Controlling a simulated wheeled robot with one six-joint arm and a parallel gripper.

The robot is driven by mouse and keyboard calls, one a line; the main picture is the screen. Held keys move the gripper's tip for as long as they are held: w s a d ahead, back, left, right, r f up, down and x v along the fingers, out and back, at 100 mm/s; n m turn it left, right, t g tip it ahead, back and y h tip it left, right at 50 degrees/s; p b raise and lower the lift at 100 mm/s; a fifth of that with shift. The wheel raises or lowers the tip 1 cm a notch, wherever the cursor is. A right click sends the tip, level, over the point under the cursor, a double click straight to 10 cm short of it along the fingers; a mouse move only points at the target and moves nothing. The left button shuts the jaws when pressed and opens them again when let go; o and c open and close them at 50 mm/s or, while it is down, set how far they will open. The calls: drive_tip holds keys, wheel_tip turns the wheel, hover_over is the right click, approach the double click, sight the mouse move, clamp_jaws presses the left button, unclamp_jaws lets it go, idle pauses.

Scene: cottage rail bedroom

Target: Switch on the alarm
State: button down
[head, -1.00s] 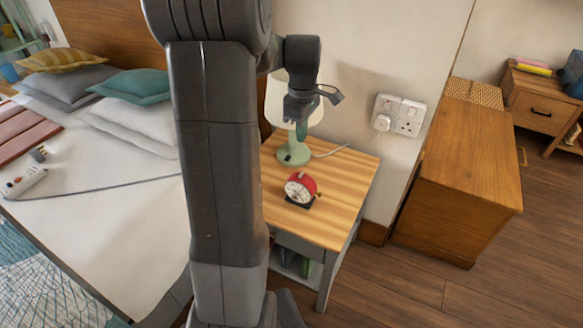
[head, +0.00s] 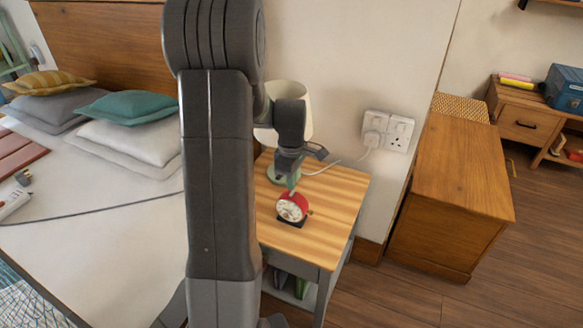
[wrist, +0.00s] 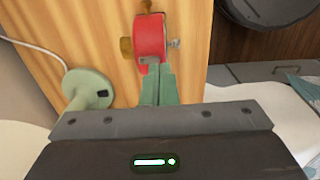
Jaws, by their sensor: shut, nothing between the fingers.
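The red alarm clock (head: 291,207) stands on the wooden nightstand (head: 335,200), its pale dial facing the front. In the wrist view the red clock body (wrist: 150,37) is seen from above, with a brass knob on its left side and a grey metal knob on its right. My gripper (head: 292,185) points down at the clock. In the wrist view its green fingers (wrist: 158,82) are closed together, with their tips at the near edge of the clock's red body. I cannot tell whether they touch it. Nothing is between the fingers.
A green-based lamp (head: 283,175) stands behind the clock; its base (wrist: 88,88) is close left of my fingers. A white cord runs to the wall socket (head: 388,131). The bed (head: 90,240) is at left, a wooden chest (head: 460,190) at right.

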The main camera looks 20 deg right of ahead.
sight(292, 196)
drive_tip(key=shift+f, duration=1.6)
drive_tip(key=shift+f+b, duration=0.4)
drive_tip(key=shift+b, duration=0.45)
drive_tip(key=shift+s+a+r+t+h, duration=0.1)
drive_tip(key=shift+s+r+t+h, duration=0.05)
drive_tip(key=shift+t+h, duration=0.15)
